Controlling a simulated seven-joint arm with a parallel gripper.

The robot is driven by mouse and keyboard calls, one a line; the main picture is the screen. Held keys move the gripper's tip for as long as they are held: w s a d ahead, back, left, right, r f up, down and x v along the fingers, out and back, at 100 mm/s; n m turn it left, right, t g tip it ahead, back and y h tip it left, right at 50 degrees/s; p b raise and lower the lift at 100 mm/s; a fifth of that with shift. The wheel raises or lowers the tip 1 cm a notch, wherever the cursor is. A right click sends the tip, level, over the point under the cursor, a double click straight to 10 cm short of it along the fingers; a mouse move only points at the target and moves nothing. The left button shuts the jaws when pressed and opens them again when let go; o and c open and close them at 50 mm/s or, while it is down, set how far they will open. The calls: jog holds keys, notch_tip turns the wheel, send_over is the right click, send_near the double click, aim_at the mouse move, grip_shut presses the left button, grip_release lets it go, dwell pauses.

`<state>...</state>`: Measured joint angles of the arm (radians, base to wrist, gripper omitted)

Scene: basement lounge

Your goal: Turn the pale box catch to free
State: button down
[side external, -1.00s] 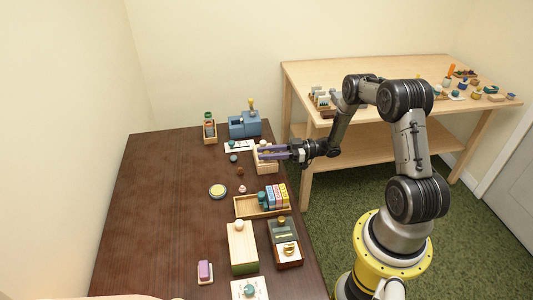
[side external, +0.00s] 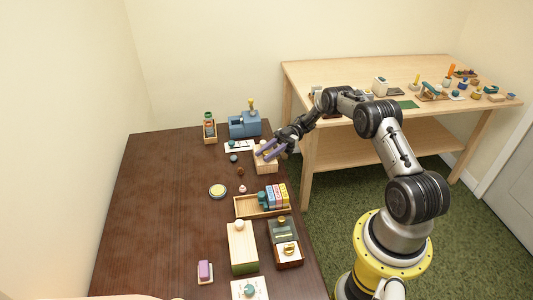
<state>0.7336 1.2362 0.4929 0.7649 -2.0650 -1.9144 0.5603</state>
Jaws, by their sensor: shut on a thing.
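A pale wooden box (side external: 266,166) stands near the right edge of the dark table, toward the back. My gripper (side external: 265,150) reaches it from the upper right, with its purple fingers at the top of the box. The fingers are shut on a small part there, which I take to be the box's catch. The fingers hide most of the catch, so its exact angle cannot be made out. Another pale box (side external: 242,250) with a round white knob stands nearer the front, apart from my gripper.
A blue device (side external: 244,125) and a small wooden holder (side external: 210,132) stand behind. A tray (side external: 246,210) with coloured blocks and a dark green box (side external: 284,232) lie in front. The table's left half is clear. A light wooden table (side external: 350,66) stands at the back right.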

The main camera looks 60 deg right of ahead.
dwell(0.5)
jog(key=c, duration=0.6)
grip_release()
